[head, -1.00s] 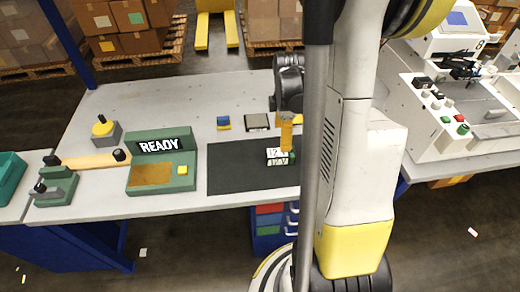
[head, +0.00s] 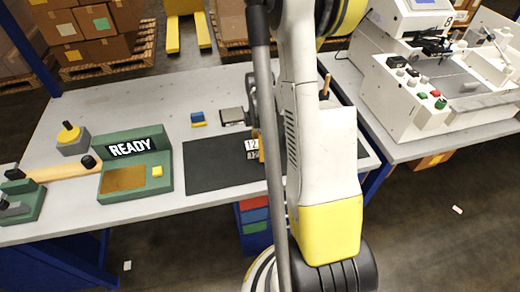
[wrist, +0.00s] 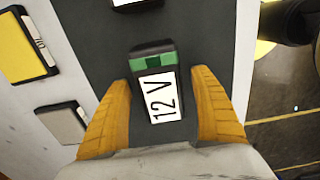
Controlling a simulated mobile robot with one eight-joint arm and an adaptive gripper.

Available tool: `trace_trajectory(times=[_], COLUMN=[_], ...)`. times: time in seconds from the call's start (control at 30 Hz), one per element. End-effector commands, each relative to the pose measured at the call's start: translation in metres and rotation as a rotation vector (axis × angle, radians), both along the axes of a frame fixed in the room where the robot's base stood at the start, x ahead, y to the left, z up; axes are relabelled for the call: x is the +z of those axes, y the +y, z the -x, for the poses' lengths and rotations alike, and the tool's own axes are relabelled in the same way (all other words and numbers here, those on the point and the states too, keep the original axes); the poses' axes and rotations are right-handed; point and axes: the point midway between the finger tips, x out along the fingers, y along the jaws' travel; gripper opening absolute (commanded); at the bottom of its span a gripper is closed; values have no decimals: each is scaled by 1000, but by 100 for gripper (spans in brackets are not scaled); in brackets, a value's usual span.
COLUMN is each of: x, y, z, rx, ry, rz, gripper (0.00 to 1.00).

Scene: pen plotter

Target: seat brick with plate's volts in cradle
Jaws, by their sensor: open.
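A dark brick (wrist: 155,100) with a green band and a white "12 V" label lies on the dark mat in the wrist view. My gripper (wrist: 162,78) is open, with one orange finger on each side of this brick and small gaps visible. Another dark item with a white label (wrist: 135,2) is cut off at the top edge. In the head view two white labels (head: 252,146) show at the mat's right, partly hidden by my arm. A green station (head: 137,165) with a READY display has a brown recessed area; I cannot tell whether it is the cradle.
The dark mat (head: 215,170) is mostly clear. A yellow-knobbed device (head: 72,138) stands at left, and a white machine (head: 420,95) on the right-hand table.

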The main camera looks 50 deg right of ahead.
Motion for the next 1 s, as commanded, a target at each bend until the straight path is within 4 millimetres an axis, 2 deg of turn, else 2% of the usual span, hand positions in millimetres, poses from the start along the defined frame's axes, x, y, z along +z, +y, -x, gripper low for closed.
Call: trace_trajectory(times=[0.03, 0.07, 0.2, 0.27, 0.73, 0.87, 1.0], x=[1, 1, 1, 1, 7, 22, 49], y=[0, 0, 0, 0, 0, 0, 0], z=[0, 0, 0, 0, 0, 0, 0], rx=[0, 0, 0, 0, 0, 0, 0], ry=[0, 0, 0, 0, 1, 0, 0], rz=[0, 0, 0, 0, -1, 0, 0], gripper=[74, 69, 26, 8, 6, 6, 6])
